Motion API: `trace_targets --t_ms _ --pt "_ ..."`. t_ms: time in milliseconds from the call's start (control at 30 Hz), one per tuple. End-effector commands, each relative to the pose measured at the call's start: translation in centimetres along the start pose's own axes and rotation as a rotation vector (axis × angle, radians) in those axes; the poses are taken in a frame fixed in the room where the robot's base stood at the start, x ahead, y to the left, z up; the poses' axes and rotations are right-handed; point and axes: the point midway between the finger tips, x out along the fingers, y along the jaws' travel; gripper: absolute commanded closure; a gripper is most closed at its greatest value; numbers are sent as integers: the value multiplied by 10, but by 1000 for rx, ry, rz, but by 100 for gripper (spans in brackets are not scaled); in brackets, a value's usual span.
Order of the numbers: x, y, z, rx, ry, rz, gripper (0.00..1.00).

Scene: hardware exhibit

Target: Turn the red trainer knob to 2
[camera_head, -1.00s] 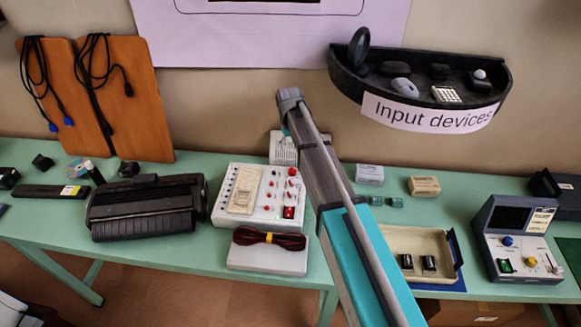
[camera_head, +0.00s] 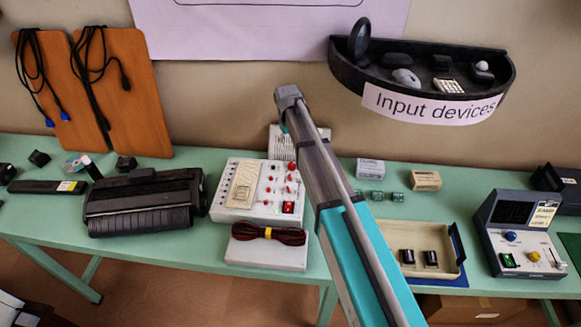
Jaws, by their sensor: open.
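The white trainer box (camera_head: 236,207) stands on the green table, left of my arm. Small red knobs show on its sloped panel, one round red knob (camera_head: 292,166) near the top right edge and others below it. A red switch (camera_head: 288,207) sits at the lower right of the panel. Any scale numbers and the knobs' pointing directions are too small to read. My arm rises from the bottom right and bends at the top, just right of the trainer. My gripper is not visible in this view.
A grey box with a tied dark cable (camera_head: 268,235) lies in front of the trainer. A black printer (camera_head: 140,207) stands to its left. On the right are an open beige tray (camera_head: 408,232) and a blue-grey console (camera_head: 515,235). A dark shelf (camera_head: 425,88) hangs above.

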Motion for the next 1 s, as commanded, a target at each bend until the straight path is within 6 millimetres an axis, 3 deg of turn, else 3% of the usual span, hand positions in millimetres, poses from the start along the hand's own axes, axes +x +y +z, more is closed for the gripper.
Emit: trace_targets --t_ms 1000 --pt "82 -1 0 -2 0 0 22"
